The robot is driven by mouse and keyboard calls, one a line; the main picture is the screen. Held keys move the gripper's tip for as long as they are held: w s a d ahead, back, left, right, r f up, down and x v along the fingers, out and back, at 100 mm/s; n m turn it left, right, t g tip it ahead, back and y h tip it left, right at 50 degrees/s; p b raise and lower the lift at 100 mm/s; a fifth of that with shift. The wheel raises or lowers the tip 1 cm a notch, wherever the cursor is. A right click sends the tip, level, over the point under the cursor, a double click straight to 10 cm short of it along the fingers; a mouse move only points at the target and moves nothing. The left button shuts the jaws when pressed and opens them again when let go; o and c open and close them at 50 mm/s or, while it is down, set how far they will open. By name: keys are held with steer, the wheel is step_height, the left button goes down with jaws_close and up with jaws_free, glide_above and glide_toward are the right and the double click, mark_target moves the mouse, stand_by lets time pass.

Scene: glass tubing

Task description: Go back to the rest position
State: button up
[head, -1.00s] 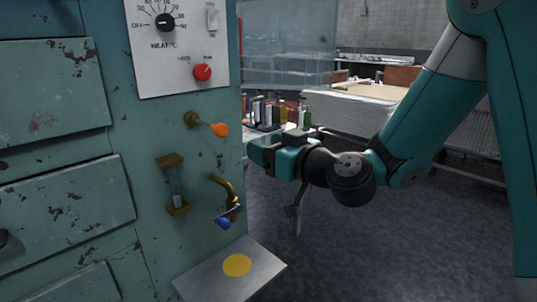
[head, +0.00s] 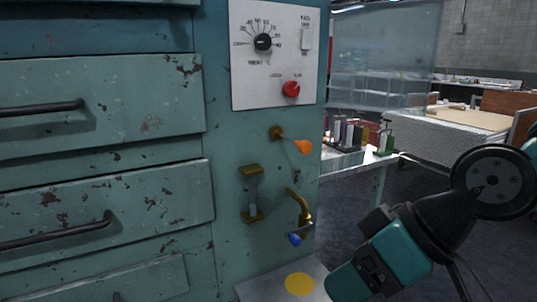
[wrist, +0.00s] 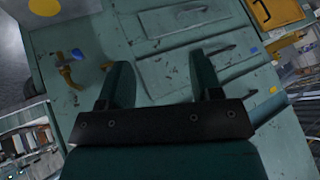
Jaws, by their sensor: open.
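My gripper (wrist: 164,82) is open and empty in the wrist view, with its two teal fingers apart and the drawer fronts of the green cabinet (wrist: 150,60) beyond them. In the head view my arm enters from the right edge, and the teal wrist housing hangs low at the bottom right, in front of the floor and beside the metal shelf (head: 265,285). The fingertips are not clear in the head view. Nothing is held.
The worn cabinet carries a dial panel (head: 275,55), an orange-handled valve (head: 303,147), a brass sight-glass fitting (head: 251,195) and a blue-tipped brass tap (head: 300,205). A yellow disc (head: 300,284) marks the shelf. Bottles (head: 350,132) stand on a table behind. Dark floor lies right.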

steer(key=s+d+m+g+h+p, duration=0.1)
steer(key=s+d+m+g+h, duration=0.15)
steer(key=s+d, duration=0.3)
step_height(320, 180, up, 19)
steer(key=a+p, duration=0.1)
steer(key=p, duration=1.7)
steer(key=shift+s+n+h, duration=0.35)
steer(key=shift+a+f, duration=0.1)
